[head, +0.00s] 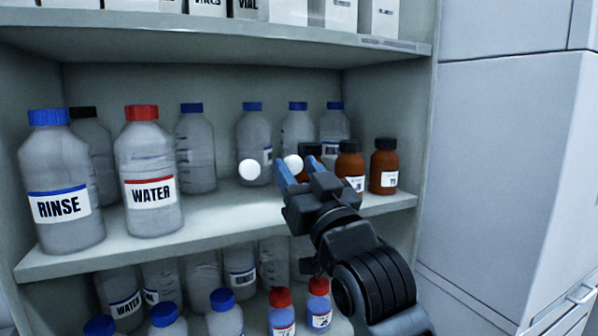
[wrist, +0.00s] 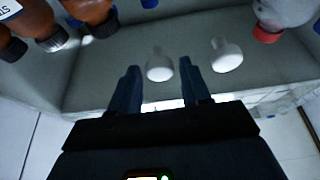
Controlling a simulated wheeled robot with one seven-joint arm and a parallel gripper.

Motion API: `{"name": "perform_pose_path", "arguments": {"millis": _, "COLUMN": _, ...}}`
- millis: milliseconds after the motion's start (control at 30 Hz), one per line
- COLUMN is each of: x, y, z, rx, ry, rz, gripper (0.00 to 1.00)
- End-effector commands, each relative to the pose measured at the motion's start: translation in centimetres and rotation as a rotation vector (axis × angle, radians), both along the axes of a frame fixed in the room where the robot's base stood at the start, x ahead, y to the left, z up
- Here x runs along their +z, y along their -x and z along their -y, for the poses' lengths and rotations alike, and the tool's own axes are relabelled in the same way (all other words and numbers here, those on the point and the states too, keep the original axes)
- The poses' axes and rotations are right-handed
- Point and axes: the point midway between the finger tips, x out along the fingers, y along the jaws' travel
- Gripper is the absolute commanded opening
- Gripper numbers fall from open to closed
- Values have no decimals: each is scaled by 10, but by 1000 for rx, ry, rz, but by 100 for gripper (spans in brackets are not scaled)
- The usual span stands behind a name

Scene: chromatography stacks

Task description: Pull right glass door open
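Two round white knobs sit side by side in front of the shelf. The right knob (head: 293,163) is next to my gripper, and the left knob (head: 250,169) is a short way left. The glass they belong to is too clear to make out; the knobs' closeness suggests both doors are closed. My gripper (head: 296,173) is open, with its blue fingers pointing at the right knob. In the wrist view, which is upside down, the right knob (wrist: 160,68) lies between and just beyond the fingertips (wrist: 160,82). The left knob (wrist: 227,57) is outside them. I cannot tell whether a finger touches the knob.
Behind the knobs, the middle shelf (head: 240,221) holds a RINSE bottle (head: 64,185), a red-capped WATER bottle (head: 150,170), other clear bottles and brown bottles (head: 383,167). More bottles stand below and boxes above. A grey cabinet (head: 510,160) stands to the right.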

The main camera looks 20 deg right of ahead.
Motion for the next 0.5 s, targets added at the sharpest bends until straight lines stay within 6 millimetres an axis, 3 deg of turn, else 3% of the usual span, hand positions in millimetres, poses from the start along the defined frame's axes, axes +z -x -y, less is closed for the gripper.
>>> {"name": "perform_pose_path", "arguments": {"millis": 500, "x": 0, "y": 0, "z": 0, "rx": 0, "ry": 0, "rz": 0, "gripper": 0}}
